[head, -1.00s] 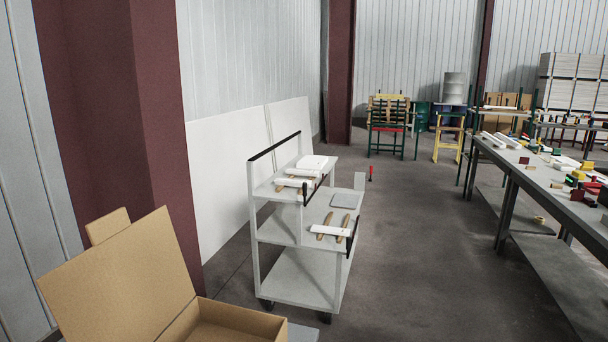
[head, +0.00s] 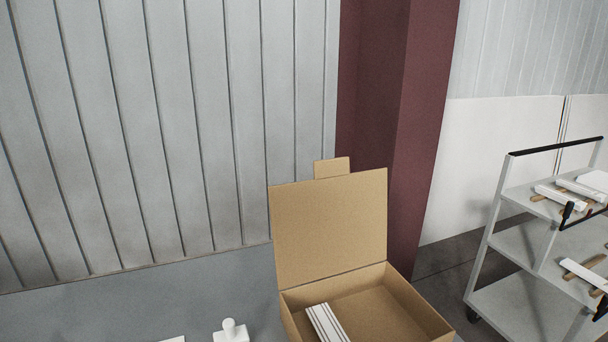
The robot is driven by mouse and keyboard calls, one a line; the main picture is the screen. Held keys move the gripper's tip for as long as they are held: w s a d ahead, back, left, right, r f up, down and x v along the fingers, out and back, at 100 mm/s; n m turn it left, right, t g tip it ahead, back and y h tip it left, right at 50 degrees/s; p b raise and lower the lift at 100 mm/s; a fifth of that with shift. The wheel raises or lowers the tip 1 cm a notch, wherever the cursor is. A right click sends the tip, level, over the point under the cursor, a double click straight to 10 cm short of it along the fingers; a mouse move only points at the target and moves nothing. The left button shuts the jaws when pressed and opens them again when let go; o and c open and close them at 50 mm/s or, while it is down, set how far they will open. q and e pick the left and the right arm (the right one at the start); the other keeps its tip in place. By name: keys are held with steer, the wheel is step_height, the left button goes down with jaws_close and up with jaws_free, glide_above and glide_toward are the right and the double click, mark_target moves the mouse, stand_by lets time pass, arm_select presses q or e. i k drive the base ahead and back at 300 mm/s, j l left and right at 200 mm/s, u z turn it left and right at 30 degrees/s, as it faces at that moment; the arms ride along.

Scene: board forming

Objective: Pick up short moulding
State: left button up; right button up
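White ribbed strips that look like mouldings (head: 327,324) lie in the open cardboard box (head: 412,299) at the bottom of the head view. Their lower ends are cut off by the picture edge. More white pieces (head: 559,197) lie on the top shelf of the trolley at the right, and another (head: 585,273) lies on a lower shelf. I cannot tell which of these is the short moulding. Neither of my grippers is in view.
The grey trolley (head: 529,242) stands at the right, partly cut off by the picture edge. A dark red column (head: 405,130) rises behind the box. A white knobbed object (head: 231,332) shows at the bottom edge, left of the box. Ribbed grey wall fills the left.

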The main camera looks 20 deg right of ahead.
mark_target(575, 187)
steer(key=l, duration=0.65)
steer(key=k+l+u, duration=0.1)
steer(key=l, duration=1.25)
steer(key=k+l+u, duration=0.15)
steer(key=l, duration=0.55)
steer(key=k+l, duration=0.1)
steer(key=l, duration=0.55)
